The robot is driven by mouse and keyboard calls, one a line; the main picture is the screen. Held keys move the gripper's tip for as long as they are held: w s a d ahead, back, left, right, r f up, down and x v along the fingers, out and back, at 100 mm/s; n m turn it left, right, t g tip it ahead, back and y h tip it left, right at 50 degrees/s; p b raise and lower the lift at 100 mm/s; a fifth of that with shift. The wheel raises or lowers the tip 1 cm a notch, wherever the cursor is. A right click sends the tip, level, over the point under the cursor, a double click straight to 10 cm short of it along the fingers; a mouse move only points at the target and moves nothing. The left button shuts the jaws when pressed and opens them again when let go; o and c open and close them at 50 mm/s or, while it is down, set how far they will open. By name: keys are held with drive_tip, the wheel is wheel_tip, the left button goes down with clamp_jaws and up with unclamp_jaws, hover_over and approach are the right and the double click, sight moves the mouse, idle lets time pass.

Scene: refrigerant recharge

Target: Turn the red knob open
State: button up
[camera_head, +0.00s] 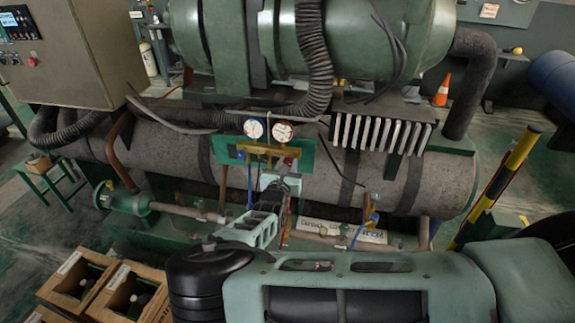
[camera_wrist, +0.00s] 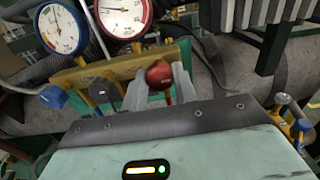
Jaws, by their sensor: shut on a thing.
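The red knob (camera_wrist: 159,75) sits at the right end of a brass manifold (camera_wrist: 90,75) in the wrist view. My gripper (camera_wrist: 160,88) has its two grey fingers on either side of the knob and is shut on it. In the head view, my gripper (camera_head: 285,172) reaches the manifold's right end from below, and a bit of the red knob (camera_head: 288,161) shows just above it. The contact faces between fingers and knob are partly hidden.
Two gauges, a blue-marked one (camera_wrist: 62,29) and a red-marked one (camera_wrist: 124,14), stand above the manifold. A blue knob (camera_wrist: 53,97) is at its left end. A blue-handled valve (camera_head: 374,217) is to the right. Wooden crates (camera_head: 75,275) stand at the lower left.

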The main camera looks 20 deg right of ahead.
drive_tip(key=shift+n, duration=0.3)
drive_tip(key=n+b, duration=0.1)
drive_tip(key=n, duration=0.3)
drive_tip(key=shift+n, duration=0.3)
drive_tip(key=n+b, duration=0.1)
drive_tip(key=n, duration=0.4)
drive_tip(key=n+b, duration=0.1)
drive_tip(key=n, duration=0.8)
drive_tip(key=shift+n+b, duration=0.3)
drive_tip(key=shift+n, duration=0.1)
drive_tip(key=o, duration=1)
drive_tip(key=shift+c, duration=0.2)
